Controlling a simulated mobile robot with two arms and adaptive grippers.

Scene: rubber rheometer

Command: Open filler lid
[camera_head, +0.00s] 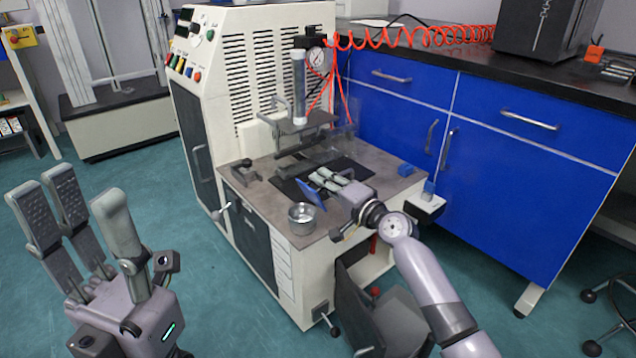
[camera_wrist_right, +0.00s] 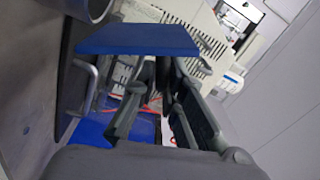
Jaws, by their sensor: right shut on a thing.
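A thin blue plate (camera_head: 311,192), which may be the filler lid, stands tilted on the machine's worktop beside a round metal cup (camera_head: 302,213). My right gripper (camera_head: 325,179) reaches over the worktop from the right, with its fingers right by the plate. In the right wrist view the blue plate (camera_wrist_right: 137,38) lies across the tips of my right gripper (camera_wrist_right: 163,78), whose fingers are closed at its edge. The exact contact is hard to see. My left gripper (camera_head: 85,195) is open and empty over the floor, left of the machine.
The white machine (camera_head: 205,110) has a vertical cylinder (camera_head: 299,90) and a clear guard above the worktop (camera_head: 262,185). A small dark block (camera_head: 243,172) is on the worktop's left. Blue cabinets (camera_head: 520,180) stand at right.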

